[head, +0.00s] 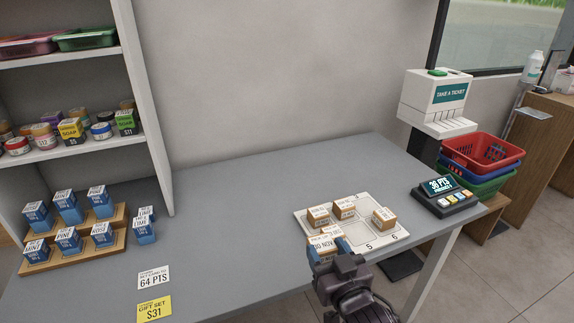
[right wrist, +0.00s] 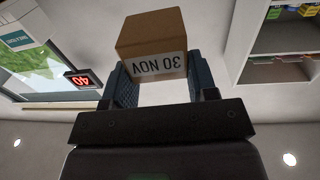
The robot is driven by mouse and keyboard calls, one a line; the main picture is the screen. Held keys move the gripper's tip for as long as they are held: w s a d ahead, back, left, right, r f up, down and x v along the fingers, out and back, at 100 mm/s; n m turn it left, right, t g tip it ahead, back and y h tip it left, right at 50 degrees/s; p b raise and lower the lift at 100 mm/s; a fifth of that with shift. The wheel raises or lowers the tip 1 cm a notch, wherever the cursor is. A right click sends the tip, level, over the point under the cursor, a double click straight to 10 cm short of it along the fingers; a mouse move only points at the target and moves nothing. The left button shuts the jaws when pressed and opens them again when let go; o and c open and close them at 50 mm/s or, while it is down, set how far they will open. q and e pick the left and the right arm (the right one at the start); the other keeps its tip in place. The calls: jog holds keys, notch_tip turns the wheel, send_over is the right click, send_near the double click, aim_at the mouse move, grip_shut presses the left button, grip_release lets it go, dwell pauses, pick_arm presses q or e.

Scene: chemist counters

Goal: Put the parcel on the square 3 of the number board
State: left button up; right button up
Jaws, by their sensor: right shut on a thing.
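The number board (head: 357,228) is a white board near the right end of the grey counter. The digits 5 and 6 show on its near edge; I cannot see the 3. Small brown parcels stand on it, one at the left (head: 318,217), one at the back (head: 344,211) and one at the right (head: 383,218). My right gripper (head: 335,250) is shut on a brown parcel labelled 30 NOV (head: 321,254), at the board's near left corner. The held parcel (right wrist: 152,38) also shows between the fingers in the right wrist view. My left gripper is out of view.
A dark points display (head: 446,196) stands right of the board. Blue boxes on wooden steps (head: 75,252), a 64 PTS card (head: 154,277) and a yellow gift-set card (head: 154,309) are at the left. The counter's middle (head: 240,220) is clear.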

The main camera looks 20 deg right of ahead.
jog(key=shift+w+r, duration=0.25)
jog(key=shift+r, duration=0.15)
jog(key=w+d+r, duration=0.4)
jog(key=w+d, duration=0.1)
jog(key=d, duration=0.3)
jog(key=w+d+r+y, duration=0.1)
jog(key=w+d+r, duration=0.4)
jog(key=d, duration=0.4)
jog(key=shift+w+d+n, duration=0.2)
jog(key=shift+w+n, duration=0.2)
jog(key=shift+w, duration=0.15)
notch_tip(320, 180, down, 15)
jog(key=b, duration=0.3)
jog(key=shift+f, duration=0.1)
jog(key=shift+f+b, duration=0.3)
jog(key=shift+f, duration=0.1)
jog(key=shift+f+y, duration=0.3)
jog(key=shift+f, duration=1.5)
